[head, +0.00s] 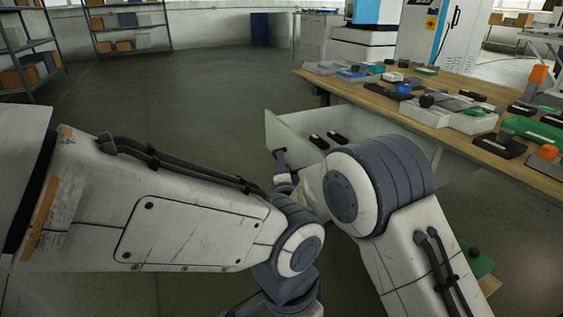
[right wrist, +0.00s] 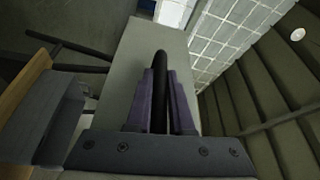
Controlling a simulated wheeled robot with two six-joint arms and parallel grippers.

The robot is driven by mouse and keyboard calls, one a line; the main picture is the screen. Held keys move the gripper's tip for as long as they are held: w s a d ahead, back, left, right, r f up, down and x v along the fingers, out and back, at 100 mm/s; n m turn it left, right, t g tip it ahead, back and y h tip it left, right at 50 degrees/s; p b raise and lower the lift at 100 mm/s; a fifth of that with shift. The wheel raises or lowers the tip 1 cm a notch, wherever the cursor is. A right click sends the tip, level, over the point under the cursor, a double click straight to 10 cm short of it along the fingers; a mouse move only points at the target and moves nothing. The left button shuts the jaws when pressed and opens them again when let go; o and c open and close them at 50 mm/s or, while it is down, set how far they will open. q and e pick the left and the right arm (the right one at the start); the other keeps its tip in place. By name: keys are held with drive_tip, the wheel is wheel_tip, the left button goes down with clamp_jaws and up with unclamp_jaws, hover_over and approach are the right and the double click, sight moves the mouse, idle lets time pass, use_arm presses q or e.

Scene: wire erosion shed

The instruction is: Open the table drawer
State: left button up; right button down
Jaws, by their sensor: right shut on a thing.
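The table drawer (head: 300,122) is a pale open-topped box pulled out from under the wooden-topped table (head: 452,88). Two dark items (head: 328,139) lie inside it. My right gripper (head: 280,158) is at the drawer's front in the head view, partly hidden behind my own arms. In the right wrist view, its two purple-grey fingers are shut on a black bar handle (right wrist: 161,75), one on each side. The grey drawer front (right wrist: 155,35) lies behind the handle. My left arm crosses the head view from the left, and its gripper is not clearly visible at the bottom edge.
Trays (head: 327,67), a blue item (head: 403,88) and several dark and green parts cover the tabletop. Shelving (head: 28,50) stands at the far left. The floor (head: 200,100) left of the drawer is clear. My left forearm is close to my right arm.

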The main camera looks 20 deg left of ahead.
drive_tip(key=shift+a, duration=0.15)
drive_tip(key=c, duration=0.8)
unclamp_jaws()
drive_tip(key=shift+w, duration=0.1)
drive_tip(key=b+v, duration=0.2)
drive_tip(key=v, duration=0.5)
drive_tip(key=shift+s, duration=0.3)
